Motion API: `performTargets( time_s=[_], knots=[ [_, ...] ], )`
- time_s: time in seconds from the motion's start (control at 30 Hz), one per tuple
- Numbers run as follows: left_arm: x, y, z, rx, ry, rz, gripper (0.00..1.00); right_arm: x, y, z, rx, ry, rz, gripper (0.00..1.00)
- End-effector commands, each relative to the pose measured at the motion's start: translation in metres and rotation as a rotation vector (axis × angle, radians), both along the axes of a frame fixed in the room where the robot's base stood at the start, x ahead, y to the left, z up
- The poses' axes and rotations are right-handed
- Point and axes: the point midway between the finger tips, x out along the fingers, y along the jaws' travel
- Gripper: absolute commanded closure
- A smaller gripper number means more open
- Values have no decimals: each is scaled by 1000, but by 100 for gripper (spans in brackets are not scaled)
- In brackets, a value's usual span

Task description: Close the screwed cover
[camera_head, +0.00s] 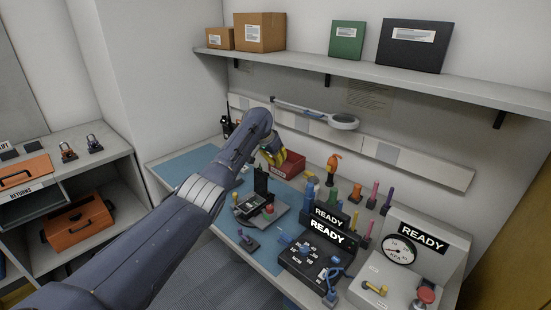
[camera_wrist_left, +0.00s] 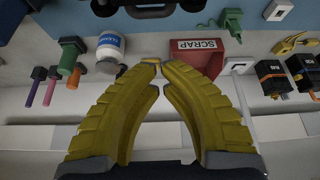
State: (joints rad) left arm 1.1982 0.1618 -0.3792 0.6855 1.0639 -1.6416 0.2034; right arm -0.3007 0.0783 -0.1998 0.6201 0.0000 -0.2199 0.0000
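A grey fixture (camera_head: 277,218) stands on the blue mat, with a dark upright radio-like part (camera_head: 261,181), a flat dark part (camera_head: 247,207) and a red knob (camera_head: 268,209). I cannot tell which piece is the screwed cover or whether it is open. My left gripper (camera_head: 273,157) is above and behind the fixture, near the red scrap bin (camera_head: 289,168). In the left wrist view its yellow fingers (camera_wrist_left: 160,65) meet at the tips with nothing held. The bin also shows there (camera_wrist_left: 205,51). My right gripper is out of view.
Drivers and bottles, including a white bottle (camera_wrist_left: 110,47), stand right of the bin. A black READY panel (camera_head: 315,260) and a gauge box (camera_head: 428,247) are at the right. A magnifier arm (camera_head: 320,116) hangs behind. The mat's left part (camera_head: 190,165) is clear.

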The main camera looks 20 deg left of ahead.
Motion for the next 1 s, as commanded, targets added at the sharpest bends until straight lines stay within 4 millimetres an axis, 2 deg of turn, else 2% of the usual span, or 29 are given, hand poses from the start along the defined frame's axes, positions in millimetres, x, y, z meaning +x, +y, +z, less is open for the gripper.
performTargets(
  time_s=[0.6,1.0],
  knots=[
    [-30,13,-5,0,0,0,100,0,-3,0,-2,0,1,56],
    [-37,15,-5,-1,-1,0,100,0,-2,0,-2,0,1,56]
  ],
)
